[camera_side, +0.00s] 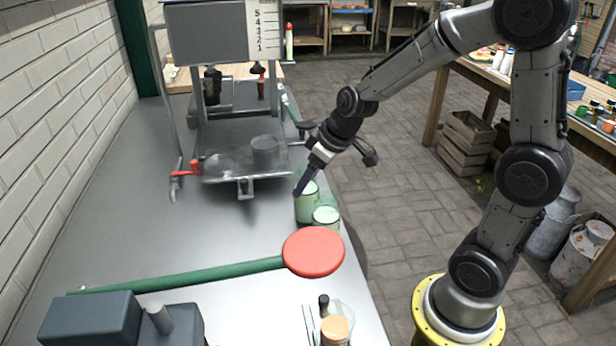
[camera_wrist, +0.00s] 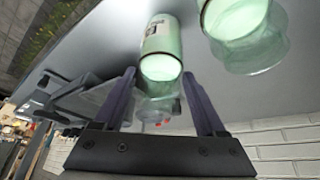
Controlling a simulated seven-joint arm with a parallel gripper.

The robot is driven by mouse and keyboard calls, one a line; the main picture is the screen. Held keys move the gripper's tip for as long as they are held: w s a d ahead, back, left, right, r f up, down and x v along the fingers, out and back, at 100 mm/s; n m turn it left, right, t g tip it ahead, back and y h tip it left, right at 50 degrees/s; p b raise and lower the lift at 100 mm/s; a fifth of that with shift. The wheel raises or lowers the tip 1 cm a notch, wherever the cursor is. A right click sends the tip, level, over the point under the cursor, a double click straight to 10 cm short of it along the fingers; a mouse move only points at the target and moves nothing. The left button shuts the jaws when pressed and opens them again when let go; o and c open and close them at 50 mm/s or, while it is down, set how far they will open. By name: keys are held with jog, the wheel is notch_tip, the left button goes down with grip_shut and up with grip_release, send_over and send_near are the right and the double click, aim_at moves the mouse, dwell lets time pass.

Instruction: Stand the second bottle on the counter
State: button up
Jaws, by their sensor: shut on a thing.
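My gripper (camera_side: 298,190) reaches down over the right part of the grey counter (camera_side: 235,240). It is shut on a clear bottle with pale green contents (camera_side: 309,206). In the wrist view this held bottle (camera_wrist: 162,45) lies between the two dark fingers (camera_wrist: 158,75). It looks upright in the side view; I cannot tell whether its base touches the counter. A second similar pale green bottle (camera_side: 326,217) stands close beside it, nearer the camera and the counter's right edge. That one also shows in the wrist view (camera_wrist: 236,20), apart from the fingers.
A red disc (camera_side: 313,251) on a green bar (camera_side: 190,277) is just in front of the bottles. A metal frame with a scale plate (camera_side: 245,180) stands behind them to the left. Dark grey blocks (camera_side: 90,320) and a cork-topped jar (camera_side: 335,330) are at the front. The counter's middle left is clear.

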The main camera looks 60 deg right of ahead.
jog(key=shift+f, duration=0.15)
jog(key=o, duration=1.3)
jog(key=shift+c, duration=1)
jog(key=shift+r, duration=4)
